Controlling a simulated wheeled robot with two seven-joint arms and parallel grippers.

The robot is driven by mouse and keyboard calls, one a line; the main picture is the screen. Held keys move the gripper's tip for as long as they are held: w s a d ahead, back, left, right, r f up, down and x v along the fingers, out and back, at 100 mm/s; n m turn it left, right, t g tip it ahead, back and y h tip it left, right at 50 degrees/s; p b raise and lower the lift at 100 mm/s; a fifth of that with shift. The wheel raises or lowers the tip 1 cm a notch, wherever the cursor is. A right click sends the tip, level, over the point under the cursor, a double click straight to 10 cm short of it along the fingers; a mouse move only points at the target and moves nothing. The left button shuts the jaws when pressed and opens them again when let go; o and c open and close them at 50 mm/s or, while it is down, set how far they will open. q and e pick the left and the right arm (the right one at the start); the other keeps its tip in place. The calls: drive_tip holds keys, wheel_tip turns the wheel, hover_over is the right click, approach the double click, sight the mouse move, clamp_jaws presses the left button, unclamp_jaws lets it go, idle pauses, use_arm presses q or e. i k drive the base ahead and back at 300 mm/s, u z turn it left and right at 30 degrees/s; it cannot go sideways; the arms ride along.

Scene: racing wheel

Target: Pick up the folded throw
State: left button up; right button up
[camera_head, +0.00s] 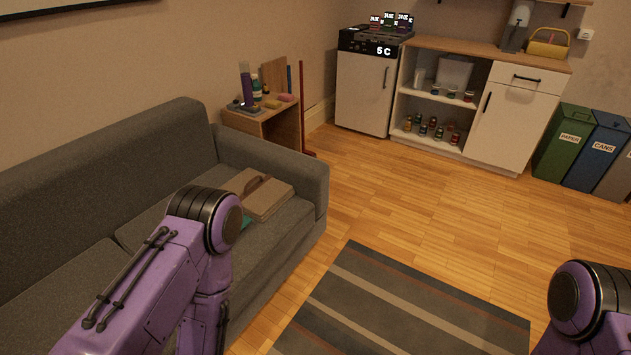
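A tan folded item, which looks like the folded throw (268,198), lies on the seat of the grey sofa (95,165), close to its far armrest. A brown, strap-like piece lies across its top. A small teal thing (245,222) shows at its near edge, partly hidden by my purple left arm. My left arm comes in from the lower left and covers part of the seat in front of the throw. My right arm shows only at the lower right corner. Neither gripper's fingertips can be seen.
A small wooden side table (275,122) with bottles and small items stands behind the armrest. A striped rug (400,310) lies on the wooden floor. A mini fridge (360,90), a cabinet (512,120) and bins (565,140) line the back. The floor between is clear.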

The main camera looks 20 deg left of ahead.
sight(260, 195)
drive_tip(key=z, duration=0.65)
drive_tip(key=i, duration=1.75)
drive_tip(key=u, duration=1)
drive_tip(key=i, duration=0.7)
drive_tip(key=u, duration=1.05)
drive_tip(key=i, duration=0.65)
